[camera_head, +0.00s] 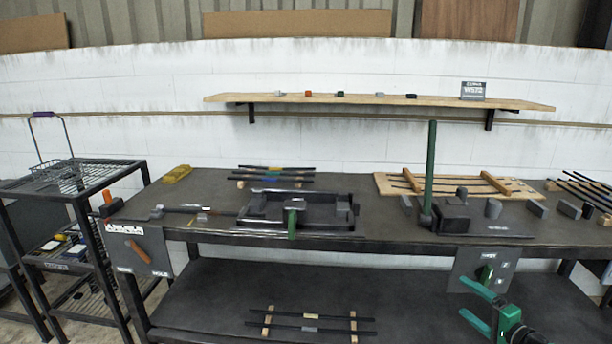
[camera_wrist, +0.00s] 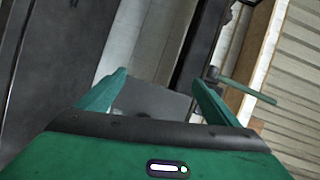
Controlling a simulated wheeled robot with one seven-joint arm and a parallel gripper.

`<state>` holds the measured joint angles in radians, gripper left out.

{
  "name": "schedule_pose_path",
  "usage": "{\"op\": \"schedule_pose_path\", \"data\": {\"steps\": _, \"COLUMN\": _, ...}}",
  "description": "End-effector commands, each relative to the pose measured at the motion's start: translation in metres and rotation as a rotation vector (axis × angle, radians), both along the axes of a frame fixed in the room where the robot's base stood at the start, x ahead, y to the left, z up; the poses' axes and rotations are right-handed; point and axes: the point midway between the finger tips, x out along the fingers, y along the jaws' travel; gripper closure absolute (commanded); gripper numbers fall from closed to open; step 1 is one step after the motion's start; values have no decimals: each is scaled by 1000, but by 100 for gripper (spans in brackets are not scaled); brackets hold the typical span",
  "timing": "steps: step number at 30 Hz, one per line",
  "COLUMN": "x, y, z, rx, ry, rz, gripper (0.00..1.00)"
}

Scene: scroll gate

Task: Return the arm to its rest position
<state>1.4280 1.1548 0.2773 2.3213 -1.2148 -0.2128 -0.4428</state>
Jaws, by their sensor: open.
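My gripper (camera_head: 462,296) is at the lower right of the head view, in front of the bench's front edge. Its two green fingers are spread apart with nothing between them. In the wrist view the open fingers (camera_wrist: 160,78) frame a grey panel (camera_wrist: 150,100) beyond them. In the head view a grey panel (camera_head: 463,266) with a green handle (camera_head: 487,272) hangs from the bench front, just above and behind my gripper. The fingers look apart from the handle, though the upper finger overlaps the panel's lower part in the picture.
The dark workbench (camera_head: 375,222) carries a black tray (camera_head: 262,218), an upright green lever (camera_head: 430,175) and a wooden board (camera_head: 385,180). A lower shelf (camera_head: 220,290) holds dark rods. A wire rack (camera_head: 75,180) stands left. A wall shelf (camera_head: 350,99) is above. Space above the bench's middle is clear.

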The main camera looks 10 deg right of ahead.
Motion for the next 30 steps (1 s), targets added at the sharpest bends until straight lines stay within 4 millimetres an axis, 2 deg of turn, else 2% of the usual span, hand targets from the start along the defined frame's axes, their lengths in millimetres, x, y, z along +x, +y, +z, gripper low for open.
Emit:
{"op": "schedule_pose_path", "data": {"steps": 3, "x": 3, "y": 39, "z": 4, "rx": -85, "ry": 80, "rz": 163, "gripper": 15}}
{"op": "schedule_pose_path", "data": {"steps": 6, "x": -2, "y": 67, "z": 5, "rx": -148, "ry": 154, "rz": 285, "gripper": 15}}
{"op": "schedule_pose_path", "data": {"steps": 12, "x": -22, "y": 108, "z": 8, "rx": -273, "ry": 314, "rz": 497, "gripper": 15}}
{"op": "schedule_pose_path", "data": {"steps": 19, "x": -55, "y": 135, "z": 19, "rx": -410, "ry": 509, "rz": 676, "gripper": 15}}
{"op": "schedule_pose_path", "data": {"steps": 26, "x": -94, "y": 144, "z": 43, "rx": -537, "ry": 706, "rz": 780, "gripper": 15}}
{"op": "schedule_pose_path", "data": {"steps": 30, "x": -118, "y": 145, "z": 65, "rx": -606, "ry": 821, "rz": 807, "gripper": 15}}
